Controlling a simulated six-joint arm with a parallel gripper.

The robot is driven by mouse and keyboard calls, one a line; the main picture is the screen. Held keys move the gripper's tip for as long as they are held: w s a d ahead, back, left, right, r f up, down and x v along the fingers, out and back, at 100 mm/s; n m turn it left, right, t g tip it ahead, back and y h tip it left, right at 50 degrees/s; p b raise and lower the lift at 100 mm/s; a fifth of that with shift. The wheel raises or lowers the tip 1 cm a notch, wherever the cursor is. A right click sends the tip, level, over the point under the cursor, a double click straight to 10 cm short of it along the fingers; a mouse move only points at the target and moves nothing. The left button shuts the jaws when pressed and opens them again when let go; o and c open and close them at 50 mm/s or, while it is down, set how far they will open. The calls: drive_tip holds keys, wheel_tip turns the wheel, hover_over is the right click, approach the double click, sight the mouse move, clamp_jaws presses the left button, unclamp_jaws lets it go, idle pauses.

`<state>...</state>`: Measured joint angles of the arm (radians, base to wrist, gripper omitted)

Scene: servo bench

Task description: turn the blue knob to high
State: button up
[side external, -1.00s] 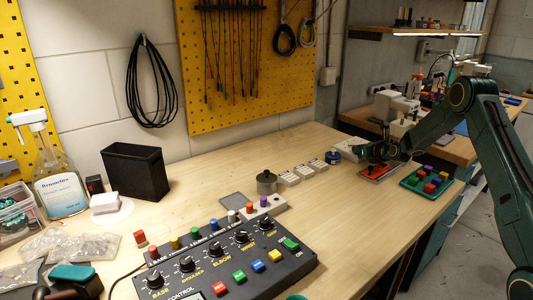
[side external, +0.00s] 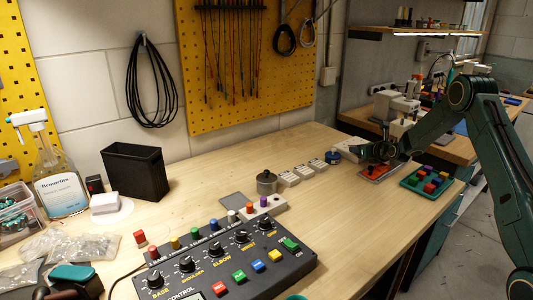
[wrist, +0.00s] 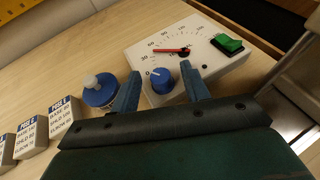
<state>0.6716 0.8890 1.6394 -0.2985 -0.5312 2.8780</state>
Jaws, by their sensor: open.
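The blue knob (wrist: 162,80) sits at the lower left of a white panel (wrist: 142,50) with a printed scale. It has a white mark near its top left. The panel's red needle (wrist: 168,51) points left, toward the low-number side. My gripper (wrist: 162,88) is open in the wrist view, with its two blue fingers on either side of the knob. Whether they touch it I cannot tell. In the side view my gripper (side external: 382,152) is low at the far end of the bench, and the knob cannot be made out there.
A green switch (wrist: 229,43) is on the panel's right. A blue round item with a white top (wrist: 100,92) stands just left of my left finger. Several labelled white blocks (wrist: 63,117) lie farther left. A tray of coloured blocks (side external: 431,181) is right of my gripper.

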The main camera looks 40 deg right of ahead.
drive_tip(key=shift+v, duration=6.8)
drive_tip(key=shift+d+r, duration=0.1)
drive_tip(key=w+n, duration=0.1)
drive_tip(key=n+y, duration=0.1)
drive_tip(key=n, duration=0.1)
drive_tip(key=w+n, duration=0.1)
drive_tip(key=n, duration=0.1)
drive_tip(key=shift+w+d+g, duration=0.3)
drive_tip(key=shift+d+g, duration=0.05)
drive_tip(key=shift+g, duration=0.05)
drive_tip(key=n, duration=0.1)
drive_tip(key=w+n, duration=0.1)
drive_tip(key=n, duration=0.1)
drive_tip(key=w+n+y, duration=0.1)
drive_tip(key=n, duration=0.1)
drive_tip(key=shift+d+g, duration=0.3)
drive_tip(key=shift+g, duration=0.1)
drive_tip(key=n, duration=0.1)
drive_tip(key=w+n, duration=0.1)
drive_tip(key=n, duration=0.1)
drive_tip(key=n+g, duration=0.1)
drive_tip(key=n, duration=0.1)
drive_tip(key=shift+w+d+r+y, duration=0.25)
drive_tip(key=shift+d+y, duration=0.05)
drive_tip(key=shift+d, duration=0.05)
wheel_tip(320, 180, up, 8)
drive_tip(key=w+d+n+g+y, duration=0.1)
drive_tip(key=n+g, duration=0.5)
drive_tip(key=n, duration=1.5)
drive_tip(key=shift+w, duration=0.3)
